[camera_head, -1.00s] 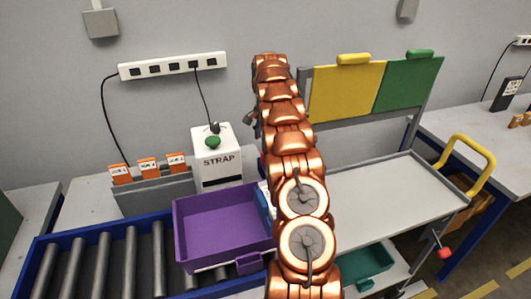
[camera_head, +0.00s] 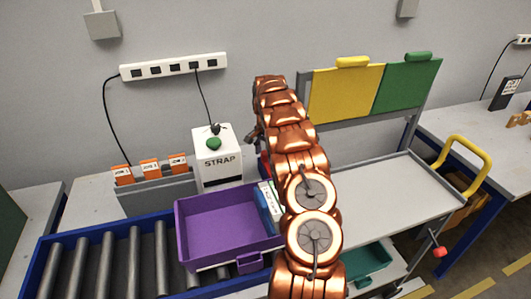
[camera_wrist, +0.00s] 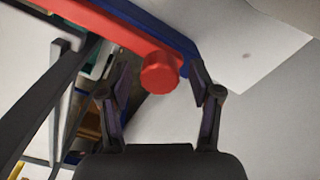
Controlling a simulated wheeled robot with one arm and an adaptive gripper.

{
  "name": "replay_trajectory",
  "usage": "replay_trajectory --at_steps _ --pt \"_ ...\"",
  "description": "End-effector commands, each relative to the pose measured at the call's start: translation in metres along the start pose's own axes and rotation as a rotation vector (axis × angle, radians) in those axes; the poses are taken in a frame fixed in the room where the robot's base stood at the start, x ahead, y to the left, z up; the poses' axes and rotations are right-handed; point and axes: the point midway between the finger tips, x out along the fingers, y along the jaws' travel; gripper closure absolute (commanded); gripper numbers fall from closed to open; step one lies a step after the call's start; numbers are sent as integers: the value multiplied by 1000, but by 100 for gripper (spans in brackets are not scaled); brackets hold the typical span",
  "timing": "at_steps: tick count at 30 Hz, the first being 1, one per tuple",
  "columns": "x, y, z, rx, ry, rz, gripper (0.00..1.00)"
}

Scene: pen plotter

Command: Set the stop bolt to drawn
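A red knob (camera_wrist: 160,74) stands out from a red bar (camera_wrist: 105,24) in the wrist view, which I take to be the stop bolt. The bar runs beside a blue rail (camera_wrist: 150,22). My gripper (camera_wrist: 160,88) is open, with one dark finger on each side of the knob. I cannot tell whether a finger touches it. In the head view my arm hides the knob, and only a dark part of my gripper shows left of the arm.
A purple tote (camera_head: 215,225) sits on the blue-framed roller conveyor (camera_head: 60,245). A white STRAP box (camera_head: 218,160) stands behind it. A grey cart (camera_head: 385,190) with a yellow handle (camera_head: 465,155) and another red knob (camera_head: 440,252) stands right of my arm.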

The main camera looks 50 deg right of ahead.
Motion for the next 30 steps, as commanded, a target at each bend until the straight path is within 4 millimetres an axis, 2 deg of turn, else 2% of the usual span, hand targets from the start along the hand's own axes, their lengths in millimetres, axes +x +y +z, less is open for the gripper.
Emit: replay_trajectory --at_steps 2,17,30 --pt "0 0 0 0 0 0 47" --pt "0 0 0 0 0 0 99" --pt "0 -4 -1 -4 -1 -3 100"
